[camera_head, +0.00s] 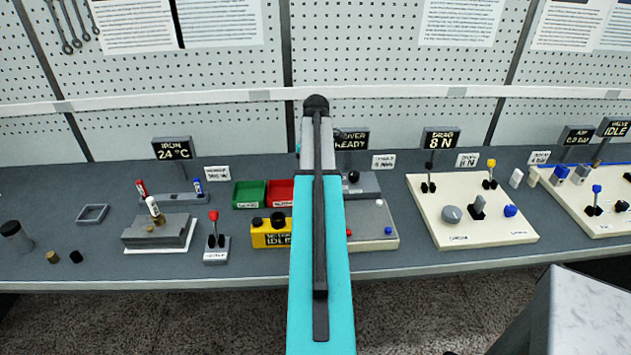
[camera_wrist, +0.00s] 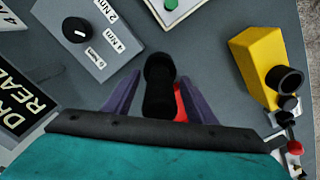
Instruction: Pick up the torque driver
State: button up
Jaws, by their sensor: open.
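In the wrist view, my gripper (camera_wrist: 160,82) is open, with one purple finger on each side of a dark upright handle. This handle looks like the torque driver (camera_wrist: 159,70) and stands between the fingers, seen from above. I cannot tell whether either finger touches it. A bit of red shows between the handle and the right finger; I cannot tell what it belongs to. In the head view, my teal arm hides the gripper and the driver.
A grey box with a black knob (camera_wrist: 77,30), marked 2 Nm and 4 Nm, is at upper left in the wrist view. A yellow box (camera_wrist: 256,70) is at right. A driver sign (camera_wrist: 22,105) stands at left. Green (camera_head: 249,194) and red bins (camera_head: 279,192) are beside my arm.

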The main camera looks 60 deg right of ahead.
dwell(0.3)
jog(key=c, duration=1.2)
jog(key=shift+r, duration=0.15)
jog(key=shift+c, duration=0.2)
notch_tip(320, 180, up, 8)
jog(key=shift+r+b, duration=0.15)
jog(key=shift+b, duration=1.05)
jog(key=shift+r, duration=0.7)
jog(key=shift+r, duration=0.15)
